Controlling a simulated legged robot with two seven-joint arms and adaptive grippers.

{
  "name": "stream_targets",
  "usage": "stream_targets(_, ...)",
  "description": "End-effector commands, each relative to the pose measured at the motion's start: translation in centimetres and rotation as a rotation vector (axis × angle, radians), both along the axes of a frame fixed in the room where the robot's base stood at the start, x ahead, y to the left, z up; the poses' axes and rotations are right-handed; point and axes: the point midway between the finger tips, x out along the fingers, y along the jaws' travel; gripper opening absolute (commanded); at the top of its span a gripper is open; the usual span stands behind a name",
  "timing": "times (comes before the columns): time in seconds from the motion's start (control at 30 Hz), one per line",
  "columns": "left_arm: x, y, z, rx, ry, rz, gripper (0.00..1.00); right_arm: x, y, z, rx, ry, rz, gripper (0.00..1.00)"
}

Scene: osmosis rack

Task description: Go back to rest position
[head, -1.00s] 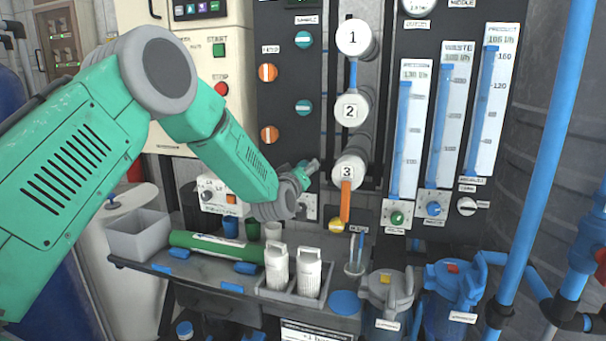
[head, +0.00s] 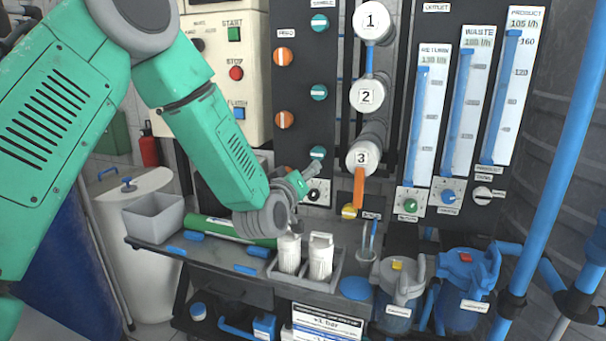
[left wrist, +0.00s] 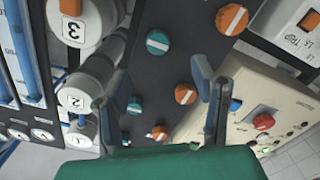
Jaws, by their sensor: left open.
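My left arm comes in from the left in the head view. Its gripper (head: 300,186) is in front of the lower part of the dark valve panel (head: 303,60), above the shelf and to the left of the housing numbered 3 (head: 362,156). In the left wrist view the two fingers of the left gripper (left wrist: 160,100) stand wide apart with nothing between them. Orange and teal knobs of the panel show beyond the fingers, apart from them as far as I can tell. My right gripper is not in view.
The shelf holds a grey bin (head: 153,217), a green tube (head: 215,228) and two white bottles (head: 320,257) in a tray. A blue pipe (head: 560,130) rises at the right. A control box (head: 222,75) has start and stop buttons.

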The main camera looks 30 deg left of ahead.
Motion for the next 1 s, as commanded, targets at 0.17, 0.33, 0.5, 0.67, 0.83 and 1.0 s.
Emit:
stream_targets(0.17,0.0,0.0,0.0,0.000,0.000,0.000,0.53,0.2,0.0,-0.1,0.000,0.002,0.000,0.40)
stream_targets(0.33,0.0,0.0,0.0,0.000,0.000,0.000,0.53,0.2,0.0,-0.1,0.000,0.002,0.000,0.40)
stream_targets(0.5,-0.4,-0.6,-1.7,0.012,0.045,-0.015,0.53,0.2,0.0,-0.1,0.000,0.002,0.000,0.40)
stream_targets(0.67,-3.1,-3.0,-9.5,0.065,0.252,-0.086,0.53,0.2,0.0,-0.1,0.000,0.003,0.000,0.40)
stream_targets(0.83,-9.7,-6.1,-20.4,0.145,0.573,-0.208,0.53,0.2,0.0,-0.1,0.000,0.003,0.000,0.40)
stream_targets(1.0,-19.1,-8.4,-29.3,0.218,0.894,-0.344,0.53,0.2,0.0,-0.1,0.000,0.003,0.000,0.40)
